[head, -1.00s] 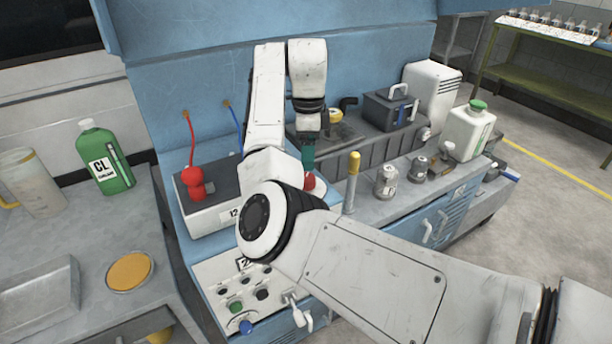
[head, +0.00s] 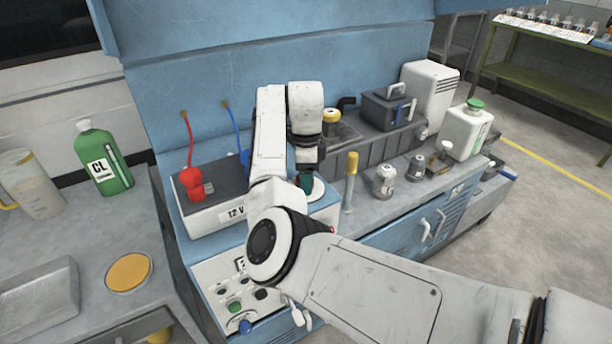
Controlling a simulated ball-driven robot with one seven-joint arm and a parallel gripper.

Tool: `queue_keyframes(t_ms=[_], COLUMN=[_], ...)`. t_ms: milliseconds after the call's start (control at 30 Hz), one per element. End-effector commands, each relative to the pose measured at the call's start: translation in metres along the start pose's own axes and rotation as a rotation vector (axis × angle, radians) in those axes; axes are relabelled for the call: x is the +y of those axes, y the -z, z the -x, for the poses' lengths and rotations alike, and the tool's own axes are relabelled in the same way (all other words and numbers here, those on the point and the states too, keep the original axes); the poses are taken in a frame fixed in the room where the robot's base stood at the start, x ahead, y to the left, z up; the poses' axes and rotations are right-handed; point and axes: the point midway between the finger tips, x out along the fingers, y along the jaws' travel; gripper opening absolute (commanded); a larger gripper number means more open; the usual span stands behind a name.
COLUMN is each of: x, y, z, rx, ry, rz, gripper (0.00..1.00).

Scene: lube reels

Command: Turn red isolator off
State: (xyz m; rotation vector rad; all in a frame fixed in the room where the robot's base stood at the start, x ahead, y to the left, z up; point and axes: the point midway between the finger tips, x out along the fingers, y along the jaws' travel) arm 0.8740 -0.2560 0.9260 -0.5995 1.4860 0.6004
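The isolator (head: 319,188) sits on the blue cabinet's top to the right of the white 12 V box. Only part of its round white base shows clearly; its red knob is mostly hidden behind my gripper. My gripper (head: 304,183) points down with its green fingertips at the knob. I cannot tell from this view whether the fingers are closed around the knob or only beside it, nor which way the knob is turned.
The 12 V box (head: 213,215) with a red clamp (head: 193,184) on it stands left of my arm. A yellow-topped lever (head: 351,180) stands close on the right. A panel of buttons (head: 236,292) is below. A green coolant jug (head: 103,160) is at the left.

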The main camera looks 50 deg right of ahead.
Motion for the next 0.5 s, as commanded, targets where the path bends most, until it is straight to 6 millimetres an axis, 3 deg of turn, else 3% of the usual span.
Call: queue_keyframes(t_ms=[500], x=[0.0002], y=[0.0006], z=[-0.0004], rx=[0.001], ry=[-0.001], rz=[-0.001], gripper=[0.19])
